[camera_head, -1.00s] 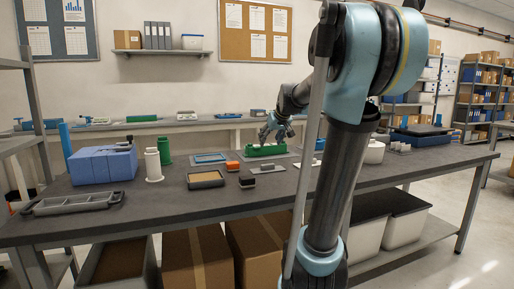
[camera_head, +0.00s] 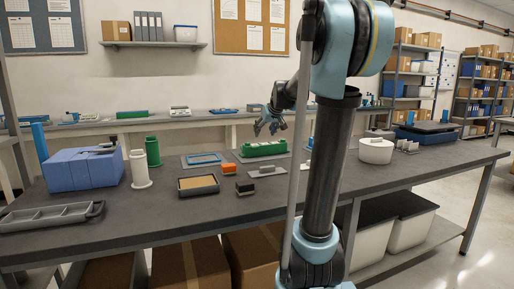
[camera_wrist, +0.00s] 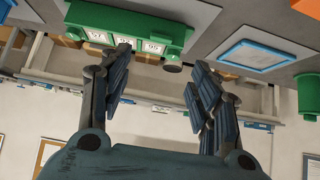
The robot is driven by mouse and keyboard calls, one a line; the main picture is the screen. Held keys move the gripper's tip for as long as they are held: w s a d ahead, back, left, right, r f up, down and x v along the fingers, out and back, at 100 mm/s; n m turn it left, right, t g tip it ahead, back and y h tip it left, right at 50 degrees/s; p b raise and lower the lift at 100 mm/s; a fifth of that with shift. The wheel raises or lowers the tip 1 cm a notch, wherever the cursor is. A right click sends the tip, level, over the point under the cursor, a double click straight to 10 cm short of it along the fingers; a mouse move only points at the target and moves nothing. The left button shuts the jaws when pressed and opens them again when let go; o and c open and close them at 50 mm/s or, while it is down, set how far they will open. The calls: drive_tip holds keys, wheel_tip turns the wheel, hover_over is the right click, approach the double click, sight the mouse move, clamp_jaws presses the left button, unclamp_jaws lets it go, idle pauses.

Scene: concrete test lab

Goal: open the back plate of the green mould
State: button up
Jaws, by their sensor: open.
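The green mould (camera_head: 263,148) sits on a grey mat at the back of the near table. In the wrist view, which looks upside down, the green mould (camera_wrist: 160,27) is at the top, with white numbered labels on the face towards the camera. I cannot clearly tell the back plate from the rest of it. My gripper (camera_head: 268,129) is above the mould and appears apart from it. In the wrist view my gripper (camera_wrist: 161,60) has its dark fingers spread wide, with nothing between them.
A white round container (camera_head: 376,151) stands to the right.

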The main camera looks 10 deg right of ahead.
sight(256, 147)
drive_tip(key=x, duration=1.4)
drive_tip(key=shift+a, duration=0.1)
drive_tip(key=shift+c, duration=0.6)
drive_tip(key=shift+s+r, duration=0.1)
drive_tip(key=c, duration=1)
